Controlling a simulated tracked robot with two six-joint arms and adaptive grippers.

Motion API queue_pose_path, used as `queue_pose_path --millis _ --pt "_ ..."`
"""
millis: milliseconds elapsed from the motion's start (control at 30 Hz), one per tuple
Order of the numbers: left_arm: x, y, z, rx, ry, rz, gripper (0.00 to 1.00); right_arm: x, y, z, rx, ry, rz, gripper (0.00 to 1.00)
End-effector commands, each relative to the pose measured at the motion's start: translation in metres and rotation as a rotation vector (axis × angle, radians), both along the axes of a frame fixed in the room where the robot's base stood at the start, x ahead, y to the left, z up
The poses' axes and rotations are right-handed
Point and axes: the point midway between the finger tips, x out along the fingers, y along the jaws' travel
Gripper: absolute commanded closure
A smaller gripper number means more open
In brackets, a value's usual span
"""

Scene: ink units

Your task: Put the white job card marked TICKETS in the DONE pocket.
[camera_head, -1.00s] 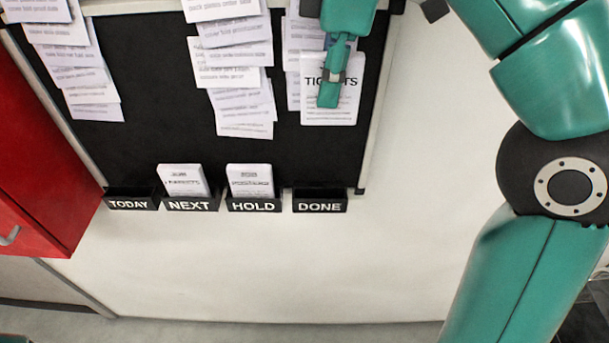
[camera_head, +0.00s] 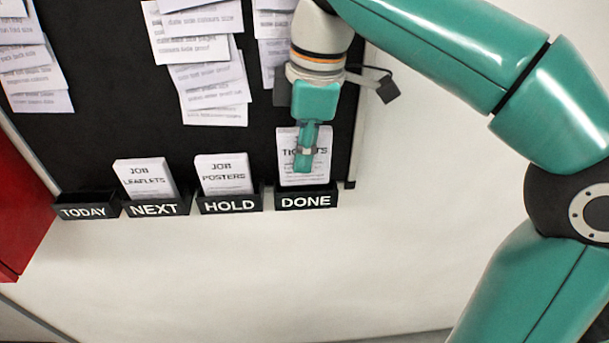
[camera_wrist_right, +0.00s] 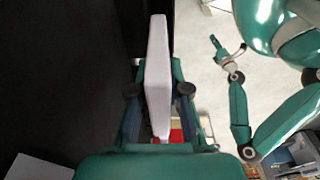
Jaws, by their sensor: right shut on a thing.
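The white TICKETS job card (camera_head: 319,168) is upright in my right gripper (camera_head: 303,165), whose fingers cover part of its lettering. Its lower edge is at the mouth of the black DONE pocket (camera_head: 306,201); I cannot tell whether it is inside. In the right wrist view, the card (camera_wrist_right: 158,75) shows nearly edge-on between the fingers of my right gripper (camera_wrist_right: 159,92). My left gripper (camera_wrist_right: 219,46) is small in the right wrist view, away from the board; its jaw state is unclear.
The NEXT pocket (camera_head: 157,208) holds a LEAFLETS card (camera_head: 145,178), and the HOLD pocket (camera_head: 230,204) holds a POSTERS card (camera_head: 223,173). The TODAY pocket (camera_head: 84,212) looks empty. Paper sheets (camera_head: 213,85) hang above. Wall right of the board is clear.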

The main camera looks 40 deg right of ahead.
Motion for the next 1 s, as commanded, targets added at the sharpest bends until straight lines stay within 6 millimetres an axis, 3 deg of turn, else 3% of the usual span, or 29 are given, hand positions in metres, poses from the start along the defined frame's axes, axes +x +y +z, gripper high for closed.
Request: queue_pose_path --millis 300,700,733,867,1000 --pt "0.0 0.0 -0.009 0.0 0.0 0.0 0.6 -0.001 0.0 -0.036 0.0 0.001 0.0 1.0" --pt "0.0 0.0 -0.011 0.0 0.0 0.0 0.6 0.0 0.0 -0.042 0.0 -0.001 -0.001 1.0" --pt "0.0 0.0 -0.011 0.0 0.0 0.0 0.6 0.0 0.0 -0.041 0.0 -0.001 -0.001 0.81" --pt "0.0 0.0 -0.01 0.0 0.0 0.0 0.6 0.0 0.0 -0.041 0.0 0.0 0.0 0.59" --pt "0.0 0.0 -0.01 0.0 0.0 0.0 0.6 0.0 0.0 -0.041 0.0 0.0 0.0 0.59"
